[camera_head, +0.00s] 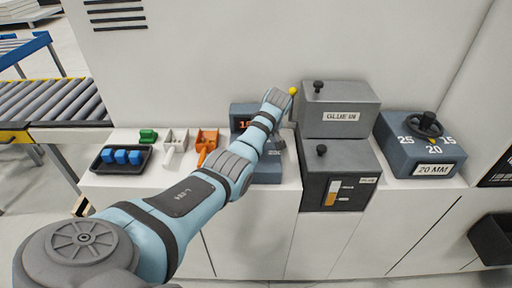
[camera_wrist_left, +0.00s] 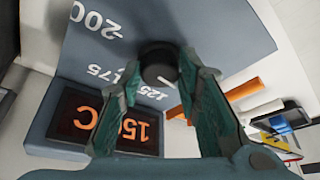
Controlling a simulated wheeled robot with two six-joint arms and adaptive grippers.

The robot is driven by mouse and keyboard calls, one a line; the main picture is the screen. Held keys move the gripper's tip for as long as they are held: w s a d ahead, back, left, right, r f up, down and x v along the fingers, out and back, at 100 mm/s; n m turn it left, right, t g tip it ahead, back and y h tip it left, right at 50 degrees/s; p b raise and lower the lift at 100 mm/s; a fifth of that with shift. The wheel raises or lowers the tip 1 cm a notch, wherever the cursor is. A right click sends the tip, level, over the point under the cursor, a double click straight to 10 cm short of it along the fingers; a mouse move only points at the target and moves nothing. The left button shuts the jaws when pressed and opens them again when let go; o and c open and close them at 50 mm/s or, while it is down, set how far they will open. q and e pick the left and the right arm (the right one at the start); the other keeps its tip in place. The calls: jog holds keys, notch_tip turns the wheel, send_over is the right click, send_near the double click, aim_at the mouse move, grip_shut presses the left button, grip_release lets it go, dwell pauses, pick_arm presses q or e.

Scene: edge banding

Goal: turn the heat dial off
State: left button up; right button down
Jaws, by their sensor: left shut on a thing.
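The heat unit is a blue-grey box (camera_head: 242,108), mostly covered by my left arm in the head view. The wrist view shows its sloping face (camera_wrist_left: 88,62) with white numbers such as 200, 175 and 125. Its dark display (camera_wrist_left: 108,122) shows orange characters, upside down, that look like 150 °C. The black heat dial (camera_wrist_left: 158,62) has a pale pointer mark and sits between the fingertips. My left gripper (camera_wrist_left: 160,72) is shut on the dial. In the head view the arm hides the dial and the fingers. My right gripper is not in view.
Close right of the arm stand grey glue boxes (camera_head: 340,95) with black knobs and a yellow ball (camera_head: 293,91). Further right is a box with a black handwheel (camera_head: 428,124). Left are an orange tool (camera_head: 206,142), a white tool (camera_head: 174,142) and a black tray (camera_head: 104,166) with blue blocks.

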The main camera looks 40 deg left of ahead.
pick_arm(q)
jog(key=shift+w+n+b, duration=0.1)
jog(key=shift+n+b, duration=0.2)
jog(key=shift+n, duration=0.3)
jog(key=shift+g, duration=0.3)
jog(key=o, duration=0.8)
jog(key=shift+c, duration=0.2)
jog(key=o, duration=0.3)
jog(key=shift+a, duration=0.1)
jog(key=shift+o, duration=0.4)
jog(key=shift+a+f, duration=0.1)
jog(key=shift+a, duration=0.05)
